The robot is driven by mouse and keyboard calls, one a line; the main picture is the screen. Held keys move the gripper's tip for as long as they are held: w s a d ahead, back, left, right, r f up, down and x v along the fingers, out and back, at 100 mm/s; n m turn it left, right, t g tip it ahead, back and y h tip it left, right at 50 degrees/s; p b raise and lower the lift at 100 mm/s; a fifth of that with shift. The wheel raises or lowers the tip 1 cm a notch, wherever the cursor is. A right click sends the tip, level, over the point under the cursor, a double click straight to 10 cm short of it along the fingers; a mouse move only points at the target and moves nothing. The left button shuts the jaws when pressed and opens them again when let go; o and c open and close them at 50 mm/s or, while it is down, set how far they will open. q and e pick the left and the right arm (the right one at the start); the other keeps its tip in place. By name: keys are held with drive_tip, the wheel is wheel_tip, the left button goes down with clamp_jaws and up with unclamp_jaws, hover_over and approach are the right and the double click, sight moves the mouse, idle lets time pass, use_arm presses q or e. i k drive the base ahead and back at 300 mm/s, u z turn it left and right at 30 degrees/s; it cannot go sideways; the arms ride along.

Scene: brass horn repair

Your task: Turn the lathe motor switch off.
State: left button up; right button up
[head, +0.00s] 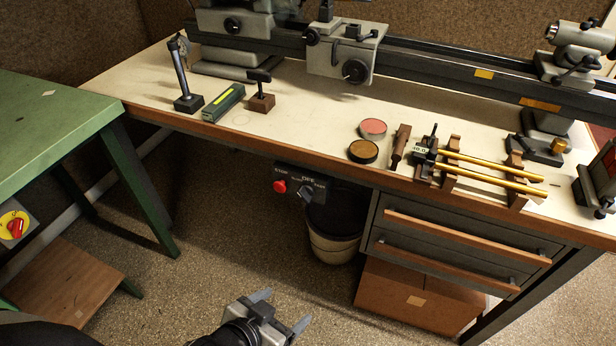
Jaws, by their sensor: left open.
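The lathe motor switch (306,191) is a small dark rotary knob on a black panel under the front edge of the lathe bench. White lettering surrounds it, with OFF above it. Its exact pointing is too small to tell. A red stop button (280,187) sits just left of it on the panel. My left gripper (283,308) is open and empty at the bottom of the head view, over the floor, well below and in front of the panel and apart from it. My right gripper is not in view.
The lathe (345,45) stands on the bench (310,125), with tools and brass rods near the front edge. A bin (334,235) stands under the panel, drawers (450,240) to its right. A green table (60,125) with a red-yellow switch (14,225) is left. Floor before the panel is clear.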

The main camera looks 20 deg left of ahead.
sight(305, 192)
drive_tip(key=k, duration=0.5)
drive_tip(key=u, duration=2.1)
drive_tip(key=i, duration=1.6)
drive_tip(key=z, duration=2.25)
